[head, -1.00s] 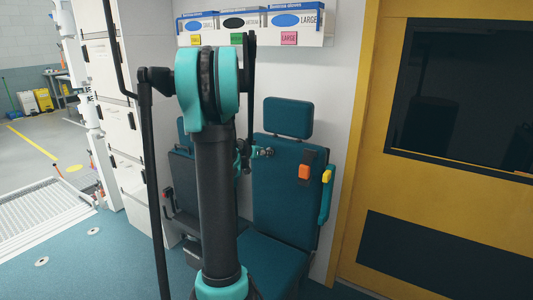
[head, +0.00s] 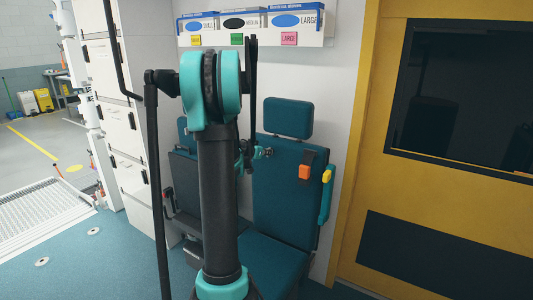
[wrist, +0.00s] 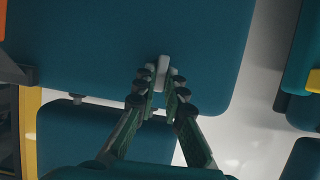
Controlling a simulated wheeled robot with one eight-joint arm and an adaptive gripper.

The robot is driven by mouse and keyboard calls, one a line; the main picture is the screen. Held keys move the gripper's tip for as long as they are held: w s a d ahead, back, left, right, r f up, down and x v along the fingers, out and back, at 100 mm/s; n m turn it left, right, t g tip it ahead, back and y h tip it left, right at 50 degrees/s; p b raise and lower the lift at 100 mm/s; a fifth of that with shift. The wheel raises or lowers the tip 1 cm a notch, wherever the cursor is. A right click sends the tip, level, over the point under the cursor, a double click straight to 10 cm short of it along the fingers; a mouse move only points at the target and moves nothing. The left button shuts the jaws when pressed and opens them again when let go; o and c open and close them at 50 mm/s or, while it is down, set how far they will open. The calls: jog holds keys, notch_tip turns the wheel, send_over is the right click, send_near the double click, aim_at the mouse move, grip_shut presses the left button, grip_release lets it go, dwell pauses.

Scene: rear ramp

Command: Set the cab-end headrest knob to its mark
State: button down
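The cab-end seat has a teal headrest (head: 288,118) above its teal backrest (head: 286,190), beside the yellow wall. In the wrist view the picture is turned over, with the headrest (wrist: 75,140) below the backrest (wrist: 110,45). A small pale grey knob (wrist: 163,64) stands at the backrest's headrest edge. My gripper (wrist: 162,80) has its two fingertips drawn in close on either side of the knob and seems shut on it. In the head view my gripper (head: 262,153) is at the backrest's upper left corner, partly behind my arm. I cannot make out the mark.
A second teal seat (head: 183,165) stands to the left, partly hidden by my arm. An orange buckle (head: 304,172) and a yellow-topped teal armrest (head: 326,190) are on the cab-end seat's right. Glove boxes (head: 250,22) sit on a shelf above. Open floor (head: 120,265) lies at left.

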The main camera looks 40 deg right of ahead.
jog(key=shift+w+d, duration=0.1)
dwell(0.3)
jog(key=n+g+h, duration=0.1)
jog(key=n+g, duration=0.1)
jog(key=n, duration=0.2)
jog(key=n+g+h, duration=0.1)
jog(key=n+h, duration=0.1)
jog(key=n, duration=0.3)
jog(key=w+f+n+g+h, duration=0.1)
jog(key=n+g+h, duration=0.1)
jog(key=n, duration=0.2)
jog(key=shift+g, duration=0.3)
dwell(0.3)
jog(key=shift+n, duration=0.4)
jog(key=shift+r, duration=0.1)
jog(key=c, duration=1.6)
grip_release()
jog(key=shift+d, duration=0.15)
